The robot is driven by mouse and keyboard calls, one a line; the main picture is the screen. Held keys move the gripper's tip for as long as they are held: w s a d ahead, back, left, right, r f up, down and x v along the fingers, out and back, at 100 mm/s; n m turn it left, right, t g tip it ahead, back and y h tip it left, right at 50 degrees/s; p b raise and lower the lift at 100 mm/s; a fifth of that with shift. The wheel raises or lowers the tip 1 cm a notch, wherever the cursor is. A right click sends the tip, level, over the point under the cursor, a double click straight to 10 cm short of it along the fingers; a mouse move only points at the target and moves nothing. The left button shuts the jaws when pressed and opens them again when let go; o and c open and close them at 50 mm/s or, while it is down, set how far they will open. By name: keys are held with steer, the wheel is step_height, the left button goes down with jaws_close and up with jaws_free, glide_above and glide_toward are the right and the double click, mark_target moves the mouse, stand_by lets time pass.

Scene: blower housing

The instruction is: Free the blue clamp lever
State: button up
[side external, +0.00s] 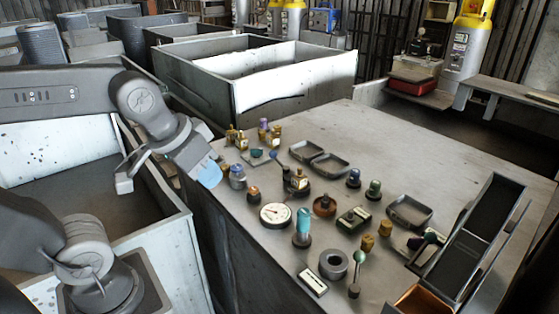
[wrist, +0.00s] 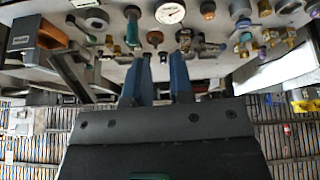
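A lever with a small dark-blue knob (side external: 273,154) stands among the brass fittings on the grey bench, left of the middle. It may be the blue clamp lever, but it is too small to be sure. My gripper (side external: 209,174) is beside the bench's left edge in the side view, apart from the lever. In the wrist view my gripper (wrist: 159,82) shows two blue fingers with a gap between them and nothing held. A teal upright cylinder (side external: 303,226) stands nearer the front; it also shows in the wrist view (wrist: 154,38).
A white dial gauge (side external: 275,215) and a rectangular meter (side external: 312,281) lie on the bench (side external: 255,268). Levers with green knobs (side external: 359,258), shallow trays (side external: 409,211) and a long dark rack (side external: 470,245) stand to the right. Bare bench lies at the back right.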

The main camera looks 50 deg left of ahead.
steer(key=o, duration=0.4)
steer(key=w+a+r+n, duration=0.1)
steer(key=w+n, duration=0.1)
steer(key=w, duration=0.1)
steer(key=w+a+r+n, duration=0.1)
steer(key=w+a+n, duration=0.1)
steer(key=w, duration=0.1)
steer(key=w+a+r+n+g, duration=0.1)
steer(key=w, duration=0.3)
steer(key=shift+a+n, duration=0.15)
steer(key=shift+n, duration=0.25)
steer(key=shift+o, duration=0.7)
steer(key=w+a+n+g, duration=0.1)
steer(key=w+a+n, duration=0.2)
steer(key=w, duration=0.3)
steer(key=shift+a+f+n, duration=0.15)
steer(key=shift+a+n, duration=0.15)
steer(key=shift+a, duration=0.3)
steer(key=n+g, duration=0.1)
steer(key=n, duration=0.7)
glide_toward(273, 152)
steer(key=x, duration=1)
steer(key=shift+a+f, duration=0.1)
jaws_close()
